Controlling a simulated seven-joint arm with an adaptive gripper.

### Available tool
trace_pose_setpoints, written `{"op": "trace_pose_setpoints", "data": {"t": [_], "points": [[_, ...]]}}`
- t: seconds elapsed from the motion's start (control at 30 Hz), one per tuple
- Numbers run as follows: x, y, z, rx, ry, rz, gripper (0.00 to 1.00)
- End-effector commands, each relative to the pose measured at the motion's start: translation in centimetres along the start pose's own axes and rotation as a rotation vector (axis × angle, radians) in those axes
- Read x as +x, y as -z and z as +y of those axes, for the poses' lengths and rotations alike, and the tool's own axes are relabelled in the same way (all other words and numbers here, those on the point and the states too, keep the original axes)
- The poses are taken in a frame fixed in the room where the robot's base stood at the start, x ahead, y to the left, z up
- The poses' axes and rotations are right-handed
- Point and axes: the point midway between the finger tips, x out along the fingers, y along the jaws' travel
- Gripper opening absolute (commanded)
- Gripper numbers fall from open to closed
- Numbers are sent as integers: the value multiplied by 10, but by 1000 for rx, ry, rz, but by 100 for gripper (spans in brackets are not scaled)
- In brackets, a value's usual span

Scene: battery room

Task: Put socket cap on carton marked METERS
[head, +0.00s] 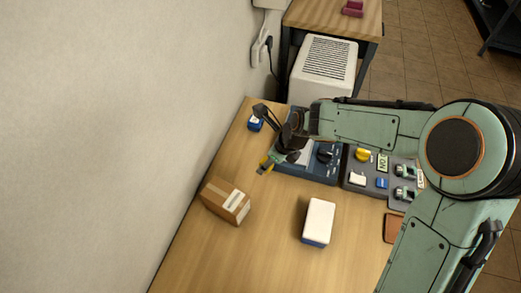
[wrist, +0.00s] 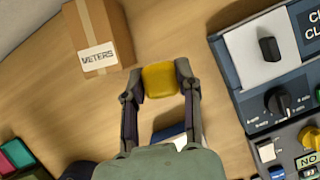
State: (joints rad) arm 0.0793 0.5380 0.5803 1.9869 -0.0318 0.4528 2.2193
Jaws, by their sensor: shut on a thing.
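The socket cap (wrist: 160,79) is a yellow rounded block. My gripper (wrist: 160,83) is shut on it, with one finger on each side. In the head view the yellow cap (head: 264,162) shows at the tip of my gripper (head: 268,160), above the table. The brown carton (head: 226,201) stands at the left of the table, a little apart from my gripper. Its METERS label reads clearly in the wrist view, where the carton (wrist: 121,36) lies up and left of the cap. Its top is clear.
A white-topped blue box (head: 318,217) stands on the table right of the carton. A blue instrument (head: 326,172) and a grey switch panel (head: 370,188) line the far right. A small blue object (head: 255,124) sits near the wall. Bare table (head: 250,255) lies in front.

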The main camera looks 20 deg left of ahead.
Motion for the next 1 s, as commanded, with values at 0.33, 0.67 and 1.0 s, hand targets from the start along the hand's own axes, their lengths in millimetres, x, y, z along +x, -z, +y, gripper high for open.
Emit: {"op": "trace_pose_setpoints", "data": {"t": [0.33,0.67,1.0], "points": [[-31,14,86,-95,-29,0,10],[-90,21,155,-205,-75,-3,10],[-80,-8,142,-217,-95,-4,10]]}}
